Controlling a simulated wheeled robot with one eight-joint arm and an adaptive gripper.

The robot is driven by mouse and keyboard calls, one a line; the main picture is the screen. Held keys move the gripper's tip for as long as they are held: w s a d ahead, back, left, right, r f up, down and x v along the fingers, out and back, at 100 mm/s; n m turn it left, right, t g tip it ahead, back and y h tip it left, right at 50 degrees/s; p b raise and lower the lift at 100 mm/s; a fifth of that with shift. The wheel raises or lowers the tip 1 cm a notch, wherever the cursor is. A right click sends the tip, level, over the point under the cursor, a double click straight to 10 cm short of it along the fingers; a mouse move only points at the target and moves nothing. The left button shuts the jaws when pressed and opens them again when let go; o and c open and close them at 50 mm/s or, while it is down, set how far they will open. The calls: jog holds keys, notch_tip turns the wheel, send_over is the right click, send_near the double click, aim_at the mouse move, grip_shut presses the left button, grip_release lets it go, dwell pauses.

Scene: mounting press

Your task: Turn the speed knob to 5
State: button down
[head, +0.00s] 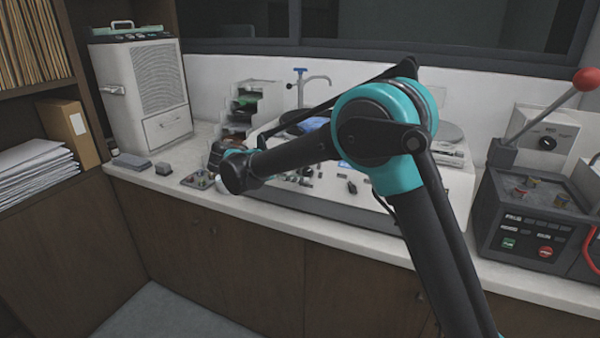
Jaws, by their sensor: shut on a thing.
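My arm reaches across the counter to the left. My gripper (214,158), small and dark, is at its far end, above and behind the small control box (197,181) and left of the white machine (375,208). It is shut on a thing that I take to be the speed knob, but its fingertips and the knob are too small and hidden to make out. No dial mark or number for the knob can be read. The white machine's front panel carries several dark knobs, partly covered by my arm.
A dark box with a red-knobbed lever (587,79) and a white box with a black dial (548,143) stand at right. A tall beige cabinet (143,92) stands at left. Small grey blocks (132,161) lie on the counter. Its front edge (330,231) is mostly clear.

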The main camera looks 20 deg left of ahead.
jog(key=c, duration=1.2)
grip_release()
jog(key=v, duration=1.2)
